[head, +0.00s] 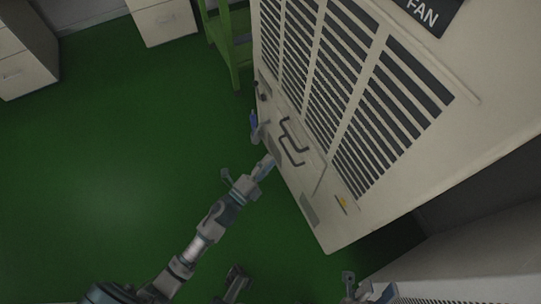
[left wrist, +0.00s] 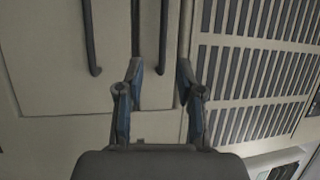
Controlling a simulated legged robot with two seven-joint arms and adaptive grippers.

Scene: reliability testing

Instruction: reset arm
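My left arm reaches up from the bottom left to the panel of a large beige cabinet (head: 330,205). My left gripper (head: 260,145) is beside two dark bar handles (head: 290,140) on that panel. In the left wrist view the left gripper (left wrist: 160,72) is open, its blue-sided fingertips apart. The lower end of a dark handle bar (left wrist: 163,40) shows between the fingertips; I cannot tell whether they touch it. Nothing is held. My right gripper (head: 369,291) is at the bottom edge, partly cut off, and its opening is unclear.
The cabinet has slatted vents (head: 390,110) and a dark FAN sign (head: 428,12). A green stand (head: 232,45) is behind it. Pale drawer units (head: 22,60) stand at the upper left. Another pale unit (head: 460,262) is at the lower right. The green floor (head: 120,150) at left is clear.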

